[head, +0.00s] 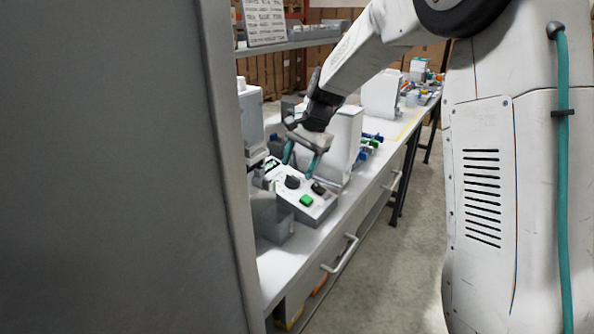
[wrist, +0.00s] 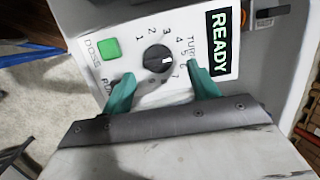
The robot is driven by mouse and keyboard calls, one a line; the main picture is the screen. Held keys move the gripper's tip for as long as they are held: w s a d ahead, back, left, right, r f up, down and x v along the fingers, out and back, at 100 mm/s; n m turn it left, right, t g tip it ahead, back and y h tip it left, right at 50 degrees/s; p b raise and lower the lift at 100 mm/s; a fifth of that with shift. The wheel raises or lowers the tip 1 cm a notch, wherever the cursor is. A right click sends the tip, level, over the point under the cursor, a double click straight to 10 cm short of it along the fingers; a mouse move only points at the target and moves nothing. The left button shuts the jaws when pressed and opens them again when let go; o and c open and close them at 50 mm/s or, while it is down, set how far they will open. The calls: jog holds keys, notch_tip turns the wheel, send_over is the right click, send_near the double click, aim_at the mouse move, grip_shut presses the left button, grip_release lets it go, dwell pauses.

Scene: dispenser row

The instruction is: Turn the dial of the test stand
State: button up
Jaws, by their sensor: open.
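The test stand (head: 318,203) is a white box on the bench with a sloped panel. In the head view my gripper (head: 302,165) hangs just above the panel. I cannot tell whether it touches.
A tall white housing (head: 341,140) stands close behind my gripper. A white dispenser (head: 251,115) is at the left. A grey panel (head: 110,170) fills the head view's left side.

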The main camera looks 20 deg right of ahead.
jog(key=v, duration=0.5)
dwell(0.4)
